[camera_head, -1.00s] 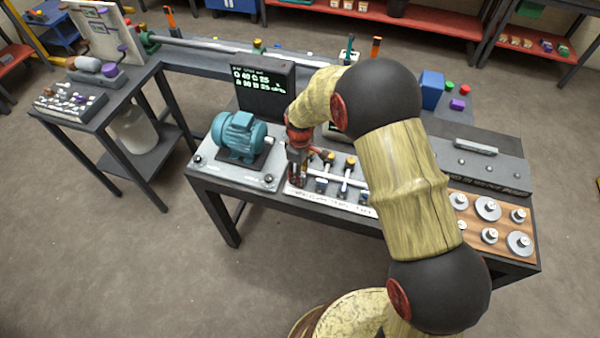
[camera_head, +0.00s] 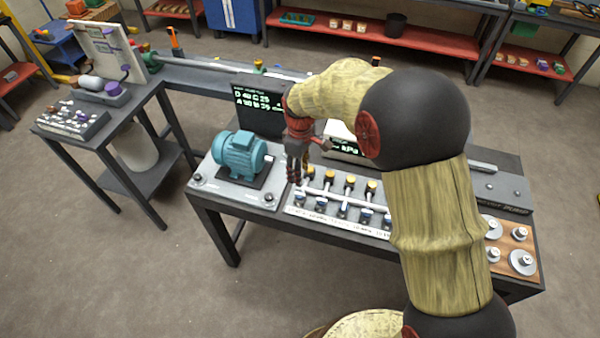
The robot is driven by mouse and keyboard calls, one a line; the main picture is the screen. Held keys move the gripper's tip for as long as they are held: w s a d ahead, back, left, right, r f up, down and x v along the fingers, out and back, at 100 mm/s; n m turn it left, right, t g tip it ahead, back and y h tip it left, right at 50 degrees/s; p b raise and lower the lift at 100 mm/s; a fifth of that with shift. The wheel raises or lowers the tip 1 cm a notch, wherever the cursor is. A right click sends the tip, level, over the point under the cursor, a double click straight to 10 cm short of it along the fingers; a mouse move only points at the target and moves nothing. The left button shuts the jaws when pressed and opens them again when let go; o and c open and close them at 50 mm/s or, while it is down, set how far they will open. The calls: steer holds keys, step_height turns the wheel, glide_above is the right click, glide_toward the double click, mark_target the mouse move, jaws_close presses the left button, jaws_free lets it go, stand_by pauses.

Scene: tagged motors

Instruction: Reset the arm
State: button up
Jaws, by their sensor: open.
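My gripper (camera_head: 298,172) hangs from the red wrist at the end of my bent arm, pointing down. It is open, and no object shows between its fingers. It is above the left end of the white valve panel (camera_head: 300,212), just right of the teal motor (camera_head: 239,153). Whether the fingertips touch anything on the panel cannot be told. My arm hides part of the bench's right side and the right end of the panel.
A dark screen (camera_head: 259,104) stands behind the motor, and a second display (camera_head: 345,143) stands behind my wrist. Round weights (camera_head: 522,262) sit on a wooden board at right. A side table (camera_head: 70,122) stands at left. Bare floor lies in front of the bench.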

stand_by(0.4)
steer(key=s+d+r+m+t+b, duration=0.1)
steer(key=s+d+r+m, duration=0.3)
steer(key=s, duration=0.5)
steer(key=s+d+r+m+t+b, duration=0.1)
steer(key=s+d+r+m, duration=0.3)
steer(key=s+r, duration=0.5)
steer(key=s+d+r+m+t+b, duration=0.1)
steer(key=s+d+r+m+t, duration=0.2)
steer(key=s+d+r, duration=0.3)
steer(key=s+d+m, duration=0.1)
steer(key=s+d, duration=0.1)
steer(key=s, duration=0.2)
steer(key=shift+s+r+t, duration=0.15)
steer(key=shift+r+t, duration=0.15)
steer(key=shift+d, duration=0.1)
